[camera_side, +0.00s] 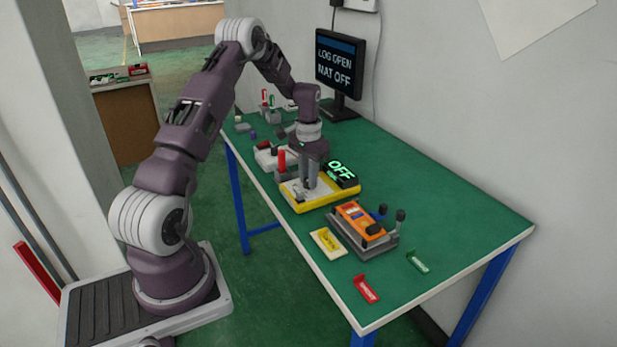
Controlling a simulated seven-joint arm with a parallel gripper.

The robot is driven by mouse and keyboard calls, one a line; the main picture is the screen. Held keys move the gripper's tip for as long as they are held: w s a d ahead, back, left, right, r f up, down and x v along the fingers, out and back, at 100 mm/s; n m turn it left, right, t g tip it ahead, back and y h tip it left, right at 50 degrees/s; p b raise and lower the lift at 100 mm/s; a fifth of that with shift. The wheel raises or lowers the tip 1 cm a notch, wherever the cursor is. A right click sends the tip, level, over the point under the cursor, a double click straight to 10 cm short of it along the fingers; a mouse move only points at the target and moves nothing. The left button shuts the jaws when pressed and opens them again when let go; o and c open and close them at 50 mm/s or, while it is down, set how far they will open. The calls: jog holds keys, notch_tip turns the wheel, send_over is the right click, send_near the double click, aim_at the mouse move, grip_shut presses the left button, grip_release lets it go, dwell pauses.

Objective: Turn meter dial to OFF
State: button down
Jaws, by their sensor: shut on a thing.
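A yellow-edged meter (322,203) with a pale face lies flat near the front edge of the green table. My gripper (309,186) points straight down onto the meter's face and is shut on the meter dial. The fingers hide most of the dial, so I cannot read its pointer. A monitor (339,62) at the back reads "LOG OPEN" and "MAT OFF".
A grey fixture (362,238) with an orange unit (357,222) and dark-knobbed levers stands right of the meter. A red-handled fixture (282,162) is close on its left. A yellow card (328,242), red tag (366,289) and green tag (417,261) lie in front. The table's right part is clear.

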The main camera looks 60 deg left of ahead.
dwell(0.4)
jog(key=c, duration=1.2)
grip_release()
jog(key=shift+c, duration=0.2)
jog(key=shift+r, duration=0.1)
notch_tip(320, 180, up, 7)
jog(key=shift+d+r, duration=0.15)
jog(key=s+d+r+m+t+y, duration=0.1)
jog(key=s+d+r, duration=0.2)
jog(key=d+r, duration=0.55)
jog(key=s+d+r+t, duration=0.2)
jog(key=s+d+r, duration=0.1)
jog(key=d+r, duration=0.6)
jog(key=s+d+m+t, duration=0.1)
jog(key=s+d, duration=0.5)
jog(key=s, duration=0.3)
jog(key=s+d+m+t+h, duration=0.1)
jog(key=s+d, duration=0.6)
jog(key=s, duration=0.2)
jog(key=shift+d+t, duration=0.25)
jog(key=shift+t, duration=0.05)
